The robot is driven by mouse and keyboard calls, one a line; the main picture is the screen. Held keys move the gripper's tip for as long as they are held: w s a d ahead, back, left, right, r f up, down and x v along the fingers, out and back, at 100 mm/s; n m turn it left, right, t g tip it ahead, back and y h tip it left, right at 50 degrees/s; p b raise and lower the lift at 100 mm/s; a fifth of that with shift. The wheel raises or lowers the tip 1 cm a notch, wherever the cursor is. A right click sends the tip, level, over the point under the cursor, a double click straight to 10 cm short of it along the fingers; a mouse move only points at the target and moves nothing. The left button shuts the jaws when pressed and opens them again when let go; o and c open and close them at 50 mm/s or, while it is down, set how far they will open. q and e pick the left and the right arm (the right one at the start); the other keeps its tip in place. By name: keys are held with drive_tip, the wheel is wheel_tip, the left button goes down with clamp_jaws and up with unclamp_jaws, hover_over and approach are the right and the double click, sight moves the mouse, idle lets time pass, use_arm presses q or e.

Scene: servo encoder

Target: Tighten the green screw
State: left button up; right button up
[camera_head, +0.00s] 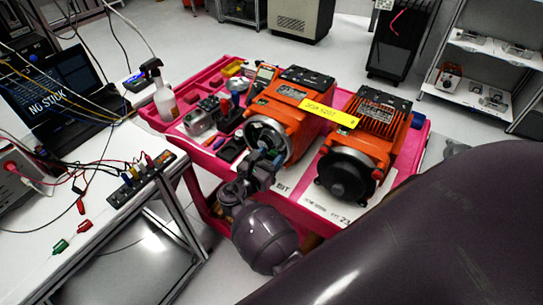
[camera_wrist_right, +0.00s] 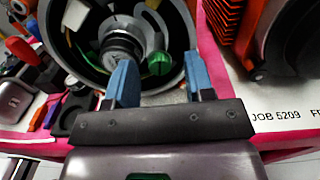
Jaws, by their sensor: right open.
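The green screw (camera_wrist_right: 160,63) is a round green knob with a slot, low on the right inside the open round housing (camera_wrist_right: 178,20) of a motor. My right gripper (camera_wrist_right: 162,76) is open, its two blue fingers apart on either side of the screw in the picture. I cannot tell whether the fingertips touch anything. In the head view, my right gripper (camera_head: 264,158) is at the open end of the left orange motor (camera_head: 290,115). The screw is too small to make out clearly there. My left gripper is not in view.
A second orange motor (camera_head: 367,140) with a closed black end stands to the right on the pink cart (camera_head: 202,160). A yellow tag (camera_head: 331,113) lies across the motors. Tools and a spray bottle (camera_head: 160,92) are at left. A white workbench (camera_head: 85,225) stands left of the cart.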

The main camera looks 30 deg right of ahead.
clamp_jaws()
idle(0.3)
drive_tip(key=shift+m, duration=0.3)
